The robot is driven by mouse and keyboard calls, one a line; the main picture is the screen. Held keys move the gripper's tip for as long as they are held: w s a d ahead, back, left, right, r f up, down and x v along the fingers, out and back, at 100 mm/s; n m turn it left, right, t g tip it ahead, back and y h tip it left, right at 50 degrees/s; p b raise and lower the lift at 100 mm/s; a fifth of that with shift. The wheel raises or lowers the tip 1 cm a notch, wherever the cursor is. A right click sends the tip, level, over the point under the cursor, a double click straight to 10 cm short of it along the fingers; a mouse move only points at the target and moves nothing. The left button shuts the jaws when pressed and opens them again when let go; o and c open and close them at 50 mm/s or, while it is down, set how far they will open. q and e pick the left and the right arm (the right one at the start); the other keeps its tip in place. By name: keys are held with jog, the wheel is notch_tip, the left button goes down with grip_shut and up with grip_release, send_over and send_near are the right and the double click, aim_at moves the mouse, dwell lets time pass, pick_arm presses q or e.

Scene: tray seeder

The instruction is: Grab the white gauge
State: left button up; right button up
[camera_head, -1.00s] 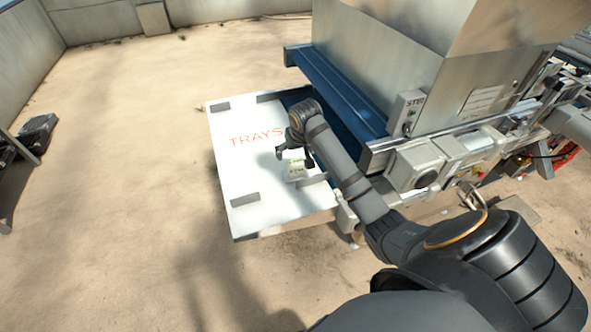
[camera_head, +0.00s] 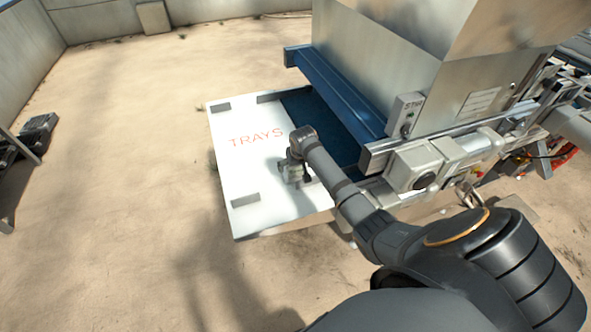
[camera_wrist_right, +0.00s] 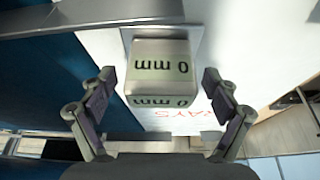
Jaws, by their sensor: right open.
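The white gauge (camera_wrist_right: 160,72) is a pale block with dark "0 mm" lettering on its faces. In the right wrist view it sits between the two fingers of my right gripper (camera_wrist_right: 158,84). The fingers are apart, with a gap showing on each side of the block. In the head view my right gripper (camera_head: 293,174) is low over the near right part of the white tray table and covers most or all of the gauge. My left gripper is not in view.
The white table (camera_head: 237,170) is marked "TRAYS" and has small grey stops (camera_head: 245,200) near its edges. A blue rail (camera_head: 335,90) and the grey machine hopper (camera_head: 385,50) rise beside it on the right. Open floor lies to the left.

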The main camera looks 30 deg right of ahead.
jog(key=c, duration=1.4)
notch_tip(320, 180, up, 3)
jog(key=shift+w+f+b, duration=0.1)
jog(key=shift+w+b, duration=0.05)
jog(key=shift+b, duration=0.5)
jog(key=shift+s+d+r, duration=0.65)
jog(key=shift+s+r, duration=1.05)
jog(key=shift+s, duration=0.6)
jog(key=shift+s+d+r, duration=0.65)
jog(key=shift+s+r, duration=1.1)
jog(key=shift+s, duration=0.5)
jog(key=shift+s+d+r, duration=0.65)
jog(key=shift+s+r, duration=1.05)
jog(key=shift+s, duration=0.6)
